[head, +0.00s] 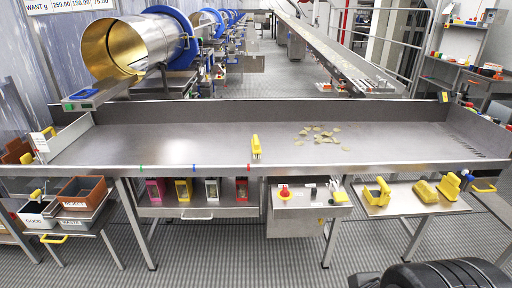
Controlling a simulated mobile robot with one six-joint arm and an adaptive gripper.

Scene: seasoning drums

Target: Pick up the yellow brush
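A small yellow brush-like tool (256,146) stands near the front edge of the long steel tray (200,150), at about its middle. Several more yellow tools lie on the low side shelf at the right: a yellow tool with a raised handle (378,191), a flat yellow block (425,191) and a yellow piece with a handle (449,186). From this view I cannot tell for sure which of them is a brush. A dark rounded part of my own arm shows at the bottom right. My gripper's fingers are not in view.
Scattered yellowish chips (320,134) lie on the tray, right of its middle. A large open drum (118,48) is behind. The tray's left half is mostly clear.

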